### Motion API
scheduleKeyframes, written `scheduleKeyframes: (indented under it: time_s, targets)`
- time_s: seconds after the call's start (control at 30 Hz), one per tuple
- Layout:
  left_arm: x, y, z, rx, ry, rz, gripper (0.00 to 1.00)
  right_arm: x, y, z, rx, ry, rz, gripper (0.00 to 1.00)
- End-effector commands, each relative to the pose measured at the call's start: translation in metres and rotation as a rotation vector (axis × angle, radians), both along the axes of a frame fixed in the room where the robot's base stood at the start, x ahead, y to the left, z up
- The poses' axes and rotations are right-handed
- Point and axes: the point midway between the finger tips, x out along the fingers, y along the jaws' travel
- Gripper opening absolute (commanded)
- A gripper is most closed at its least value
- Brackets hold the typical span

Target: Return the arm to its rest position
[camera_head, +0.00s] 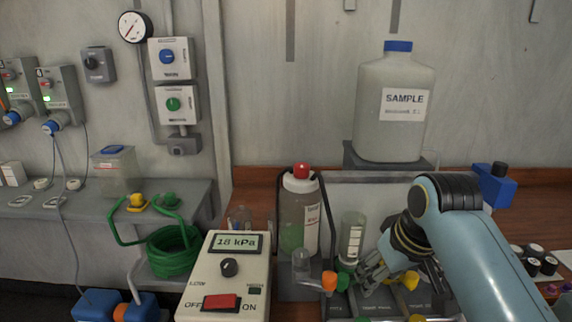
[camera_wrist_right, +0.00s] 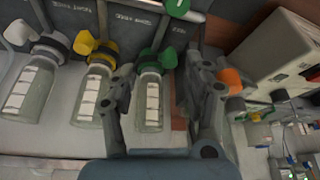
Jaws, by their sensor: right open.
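My right arm (camera_head: 470,240) comes in from the lower right in the head view. My right gripper (camera_head: 374,271) is open, low over the rack beside a clear labelled bottle (camera_head: 352,236). In the right wrist view its fingers (camera_wrist_right: 153,75) stand apart, with a green-capped bottle (camera_wrist_right: 147,103) showing between them. I cannot tell whether either finger touches it. Nothing is visibly held. My left gripper is not in view.
A red-capped bottle (camera_head: 299,215) and a pressure box (camera_head: 228,270) stand left of the gripper. A large SAMPLE jug (camera_head: 392,125) stands behind. A blue item (camera_head: 496,188) is near the arm.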

Motion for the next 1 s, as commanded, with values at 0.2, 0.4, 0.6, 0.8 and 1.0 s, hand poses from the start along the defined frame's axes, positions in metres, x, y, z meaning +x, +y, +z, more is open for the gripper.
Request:
scheduleKeyframes:
  time_s: [0.2,0.4,0.6,0.8,1.0]
  targets:
    - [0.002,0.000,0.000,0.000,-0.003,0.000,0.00,-0.119,-0.046,-0.015,-0.052,0.028,-0.104,0.51]
    - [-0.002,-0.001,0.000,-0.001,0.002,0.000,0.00,-0.184,-0.061,-0.003,-0.077,0.038,-0.142,0.51]
    - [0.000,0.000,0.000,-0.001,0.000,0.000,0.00,-0.235,-0.069,0.014,-0.092,0.045,-0.160,0.51]
    - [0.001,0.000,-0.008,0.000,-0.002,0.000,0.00,-0.257,-0.072,0.002,-0.097,0.057,-0.171,0.51]
    - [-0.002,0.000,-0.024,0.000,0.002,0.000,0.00,-0.248,-0.076,-0.061,-0.099,0.076,-0.175,0.51]
